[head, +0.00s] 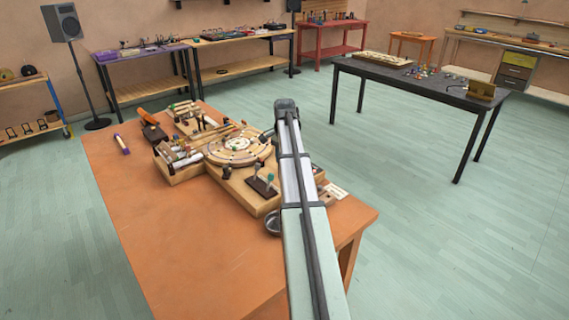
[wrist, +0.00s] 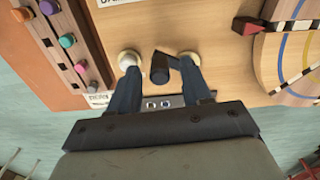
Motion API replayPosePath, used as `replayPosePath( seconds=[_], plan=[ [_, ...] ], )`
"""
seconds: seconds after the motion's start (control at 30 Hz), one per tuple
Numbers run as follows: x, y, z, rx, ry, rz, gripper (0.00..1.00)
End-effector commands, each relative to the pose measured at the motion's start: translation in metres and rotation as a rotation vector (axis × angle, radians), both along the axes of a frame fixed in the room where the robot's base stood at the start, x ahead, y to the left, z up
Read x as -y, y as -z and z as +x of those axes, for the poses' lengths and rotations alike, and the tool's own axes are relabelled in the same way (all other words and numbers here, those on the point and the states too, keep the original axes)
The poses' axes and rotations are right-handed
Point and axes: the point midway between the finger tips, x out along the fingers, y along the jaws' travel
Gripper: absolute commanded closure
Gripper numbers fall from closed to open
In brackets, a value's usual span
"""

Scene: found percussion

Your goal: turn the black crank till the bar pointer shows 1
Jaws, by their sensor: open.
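The black crank (wrist: 160,68) shows in the wrist view on a pale wooden board (wrist: 215,82). Its dark knob stands between the pale fingertips of my gripper (wrist: 160,58), with bare board showing on either side of it. The gripper is open around the knob and not clamped on it. A round wooden disc (wrist: 307,45) with coloured arcs lies to the right. A striped bar (wrist: 292,26) and a dark red pointed piece (wrist: 246,25) are at its edge; I cannot read any number there. In the head view the disc (head: 232,146) sits on the orange table; my arm hides the crank.
A rack of coloured knobs (wrist: 68,41) lies left of the gripper in the wrist view. The orange table's (head: 190,250) front is bare.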

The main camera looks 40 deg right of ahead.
Motion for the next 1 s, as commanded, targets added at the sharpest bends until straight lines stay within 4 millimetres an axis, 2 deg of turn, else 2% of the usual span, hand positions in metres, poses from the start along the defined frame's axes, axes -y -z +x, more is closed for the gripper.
replayPosePath(
  seconds=[0.2, 0.5, 1.0],
  plan=[
    [0.0000, 0.0130, 0.0000, 0.000, 0.000, 0.000, 0.52],
    [0.0000, 0.0141, 0.0001, 0.001, 0.000, 0.000, 0.52],
    [0.0001, 0.0138, 0.0001, 0.001, 0.000, 0.000, 0.98]
  ],
)
